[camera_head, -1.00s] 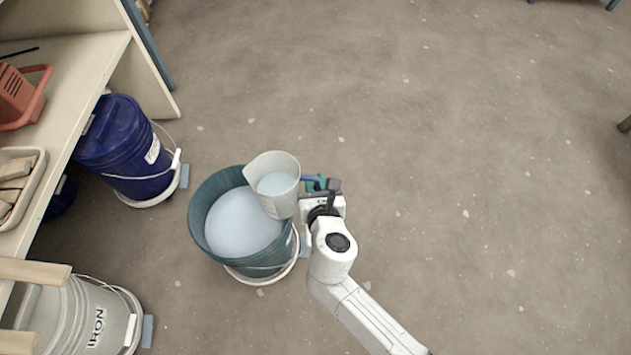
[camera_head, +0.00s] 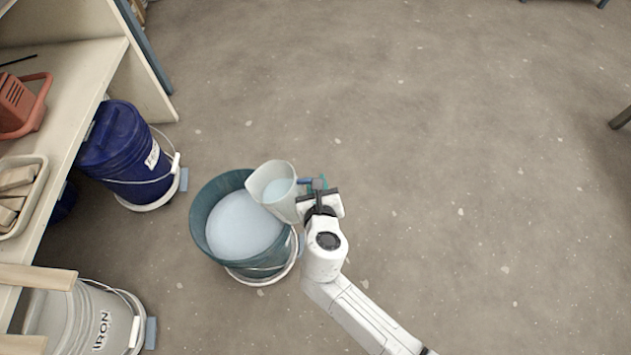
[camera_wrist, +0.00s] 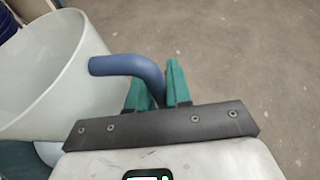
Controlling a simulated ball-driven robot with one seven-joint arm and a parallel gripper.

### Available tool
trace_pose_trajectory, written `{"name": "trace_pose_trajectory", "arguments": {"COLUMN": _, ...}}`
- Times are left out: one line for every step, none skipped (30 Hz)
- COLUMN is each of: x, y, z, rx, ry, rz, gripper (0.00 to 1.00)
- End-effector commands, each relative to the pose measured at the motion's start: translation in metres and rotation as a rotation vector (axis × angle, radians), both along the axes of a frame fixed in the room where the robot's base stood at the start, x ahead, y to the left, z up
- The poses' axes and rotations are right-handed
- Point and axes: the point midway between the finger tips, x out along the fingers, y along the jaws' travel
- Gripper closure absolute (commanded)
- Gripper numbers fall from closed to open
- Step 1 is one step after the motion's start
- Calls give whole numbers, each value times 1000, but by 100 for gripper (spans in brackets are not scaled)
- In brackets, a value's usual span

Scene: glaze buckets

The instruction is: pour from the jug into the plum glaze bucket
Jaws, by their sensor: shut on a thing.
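The jug (camera_head: 287,209) is pale, translucent and holds pale blue liquid. It is above the right part of an open teal bucket (camera_head: 203,190), tilted a little to the left. The bucket holds pale blue liquid; its label cannot be read here, so I cannot tell if it is the plum one. No falling stream is visible. My gripper (camera_head: 318,186) is right of the jug, shut on its blue handle. In the wrist view the jug (camera_wrist: 45,75) fills the left, its handle (camera_wrist: 125,65) running between the green fingers (camera_wrist: 157,82).
The teal bucket stands on a white round dolly (camera_head: 285,272). A dark blue lidded bucket (camera_head: 122,150) and a white bucket marked IRON (camera_head: 85,315) stand left by shelving (camera_head: 85,85). The shelf bears an orange-red object (camera_head: 20,103) and a tray (camera_head: 38,190).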

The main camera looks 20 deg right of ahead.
Motion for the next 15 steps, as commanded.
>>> {"name": "trace_pose_trajectory", "arguments": {"x": 1, "y": 1, "z": 10, "rx": -23, "ry": 6, "rz": 1, "gripper": 100}}
{"name": "trace_pose_trajectory", "arguments": {"x": 1, "y": 0, "z": 11, "rx": -40, "ry": 14, "rz": 1, "gripper": 100}}
{"name": "trace_pose_trajectory", "arguments": {"x": 1, "y": 0, "z": 14, "rx": -62, "ry": 25, "rz": 1, "gripper": 100}}
{"name": "trace_pose_trajectory", "arguments": {"x": 1, "y": 0, "z": 16, "rx": -79, "ry": 31, "rz": 1, "gripper": 100}}
{"name": "trace_pose_trajectory", "arguments": {"x": 0, "y": -1, "z": 18, "rx": -96, "ry": 40, "rz": 1, "gripper": 100}}
{"name": "trace_pose_trajectory", "arguments": {"x": 1, "y": 0, "z": 21, "rx": -129, "ry": 54, "rz": 2, "gripper": 100}}
{"name": "trace_pose_trajectory", "arguments": {"x": 1, "y": 1, "z": 23, "rx": -155, "ry": 66, "rz": 2, "gripper": 100}}
{"name": "trace_pose_trajectory", "arguments": {"x": 1, "y": 1, "z": 25, "rx": -181, "ry": 78, "rz": 2, "gripper": 100}}
{"name": "trace_pose_trajectory", "arguments": {"x": 2, "y": 2, "z": 27, "rx": -215, "ry": 92, "rz": 3, "gripper": 100}}
{"name": "trace_pose_trajectory", "arguments": {"x": 2, "y": 2, "z": 30, "rx": -240, "ry": 104, "rz": 1, "gripper": 100}}
{"name": "trace_pose_trajectory", "arguments": {"x": 2, "y": 2, "z": 32, "rx": -265, "ry": 115, "rz": 2, "gripper": 100}}
{"name": "trace_pose_trajectory", "arguments": {"x": 2, "y": 3, "z": 29, "rx": -301, "ry": 134, "rz": 3, "gripper": 100}}
{"name": "trace_pose_trajectory", "arguments": {"x": 3, "y": 4, "z": 26, "rx": -325, "ry": 145, "rz": 3, "gripper": 100}}
{"name": "trace_pose_trajectory", "arguments": {"x": 3, "y": 5, "z": 24, "rx": -350, "ry": 156, "rz": 2, "gripper": 100}}
{"name": "trace_pose_trajectory", "arguments": {"x": 4, "y": 7, "z": 22, "rx": -382, "ry": 170, "rz": 3, "gripper": 100}}
